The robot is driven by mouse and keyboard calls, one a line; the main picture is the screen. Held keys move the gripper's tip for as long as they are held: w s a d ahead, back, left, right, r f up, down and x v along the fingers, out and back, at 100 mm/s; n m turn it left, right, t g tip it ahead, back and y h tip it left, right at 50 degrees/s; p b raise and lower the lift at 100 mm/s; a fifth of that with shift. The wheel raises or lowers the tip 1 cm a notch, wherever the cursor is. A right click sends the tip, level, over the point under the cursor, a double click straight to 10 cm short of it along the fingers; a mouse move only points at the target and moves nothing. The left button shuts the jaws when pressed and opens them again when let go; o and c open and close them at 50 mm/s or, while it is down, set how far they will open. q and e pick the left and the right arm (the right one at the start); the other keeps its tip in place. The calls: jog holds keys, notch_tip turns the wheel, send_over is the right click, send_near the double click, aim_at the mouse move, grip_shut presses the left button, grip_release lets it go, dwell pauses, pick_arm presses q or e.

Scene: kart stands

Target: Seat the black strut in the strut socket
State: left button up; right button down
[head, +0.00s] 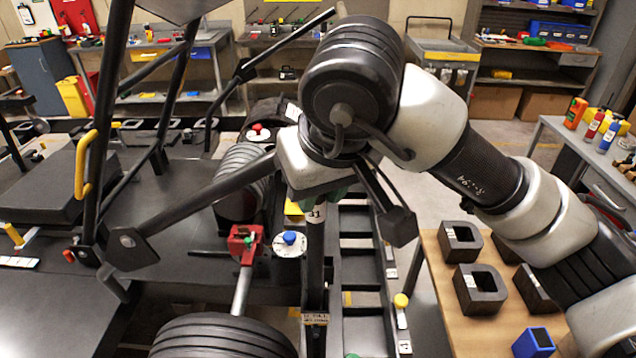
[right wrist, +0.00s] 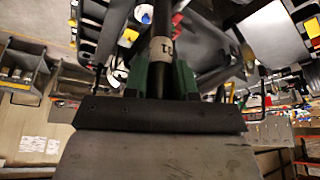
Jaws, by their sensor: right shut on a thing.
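My right gripper (head: 322,196) is shut on the black strut (head: 315,250), which hangs upright below it with a white label near its top. The right wrist view shows the green fingers (right wrist: 162,82) on both sides of the dark strut (right wrist: 158,78). In the head view the strut's lower part lines up with a dark upright post with a small tan tag (head: 316,319), perhaps the strut socket. I cannot tell whether the strut's end is inside it, because both are black. My left gripper is not in view.
A red clamp (head: 243,243) and a blue-topped disc (head: 290,243) stand close left of the strut. A tyre (head: 222,338) lies in front. Dark frame bars cross at left. A wooden table (head: 440,262) with several black blocks and a blue box (head: 533,343) stands right.

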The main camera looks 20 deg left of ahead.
jog(key=shift+f, duration=0.1)
jog(key=c, duration=1.4)
grip_release()
jog(key=shift+f, duration=0.1)
jog(key=o, duration=0.5)
jog(key=b+v, duration=0.3)
jog(key=v, duration=0.9)
jog(key=shift+r, duration=0.25)
